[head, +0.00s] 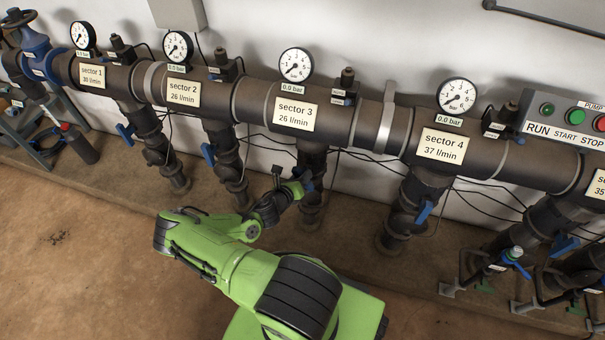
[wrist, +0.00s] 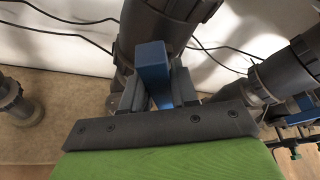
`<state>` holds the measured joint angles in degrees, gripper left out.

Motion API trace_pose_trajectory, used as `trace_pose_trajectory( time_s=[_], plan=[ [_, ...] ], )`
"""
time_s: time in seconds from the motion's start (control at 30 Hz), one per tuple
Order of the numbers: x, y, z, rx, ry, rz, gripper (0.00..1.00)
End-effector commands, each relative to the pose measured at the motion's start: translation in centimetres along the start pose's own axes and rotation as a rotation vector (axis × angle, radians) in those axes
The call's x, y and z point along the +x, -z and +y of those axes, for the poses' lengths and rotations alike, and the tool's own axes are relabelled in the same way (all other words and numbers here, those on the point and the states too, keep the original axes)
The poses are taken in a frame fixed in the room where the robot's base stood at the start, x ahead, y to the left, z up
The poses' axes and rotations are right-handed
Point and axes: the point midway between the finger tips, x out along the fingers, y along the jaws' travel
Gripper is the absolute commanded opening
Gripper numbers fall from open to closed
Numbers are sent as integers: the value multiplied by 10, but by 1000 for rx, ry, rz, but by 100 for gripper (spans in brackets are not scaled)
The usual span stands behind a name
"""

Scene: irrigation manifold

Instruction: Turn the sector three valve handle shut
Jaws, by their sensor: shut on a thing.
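The sector three pipe drops below the white label reading "sector 3, 26 l/min" (head: 296,115). Its blue valve handle (head: 309,184) shows only as a small patch beside my gripper (head: 303,186) in the head view. In the wrist view the blue handle (wrist: 152,68) stands between the two dark fingers of my gripper (wrist: 157,92), which are shut on it. The dark grey valve body (wrist: 155,28) is just behind the handle. The handle's lower part is hidden between the fingers, and its exact angle to the pipe is hard to tell.
Blue handles of sector 2 (head: 208,154) and sector 4 (head: 424,211) hang on the neighbouring pipes. Thin black cables run along the white wall. A control box (head: 568,122) with buttons is at the right.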

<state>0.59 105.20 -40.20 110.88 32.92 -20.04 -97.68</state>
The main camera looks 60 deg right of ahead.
Motion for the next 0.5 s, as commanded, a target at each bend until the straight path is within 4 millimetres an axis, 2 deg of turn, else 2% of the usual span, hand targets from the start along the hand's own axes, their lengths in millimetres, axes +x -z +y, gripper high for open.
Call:
trace_pose_trajectory(
  time_s=[0.5],
  plan=[
    [1, 4, 8, -456, 187, -3, 0]
  ],
)
